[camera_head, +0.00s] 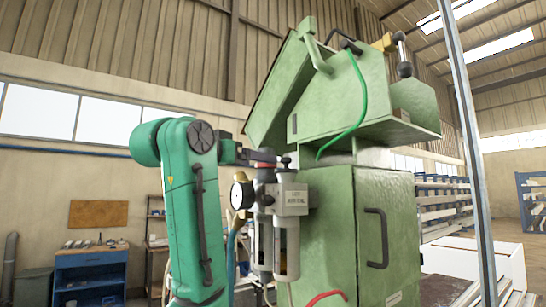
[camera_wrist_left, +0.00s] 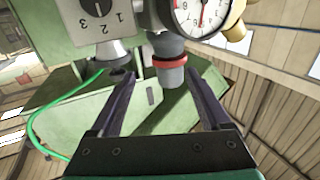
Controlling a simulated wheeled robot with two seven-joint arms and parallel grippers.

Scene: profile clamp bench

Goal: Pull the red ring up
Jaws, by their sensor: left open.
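The red ring (camera_wrist_left: 168,62) sits around a grey knob (camera_wrist_left: 170,78) beside the round gauge, in the upper middle of the left wrist view. My left gripper (camera_wrist_left: 160,75) is open. Its two dark fingers point at the knob, one to each side, with visible gaps and no clear contact. In the head view my left gripper (camera_head: 284,160) is at the top of the air unit (camera_head: 290,198), by the green machine. The ring is too small and too covered there to tell clearly. My right gripper is not in view.
A pressure gauge (camera_wrist_left: 200,14) and a numbered dial (camera_wrist_left: 96,8) flank the knob closely. A green hose (camera_head: 361,95) hangs down the green machine (camera_head: 330,230). A blue cabinet (camera_head: 90,272) stands at the far left. A metal post (camera_head: 470,140) rises at the right.

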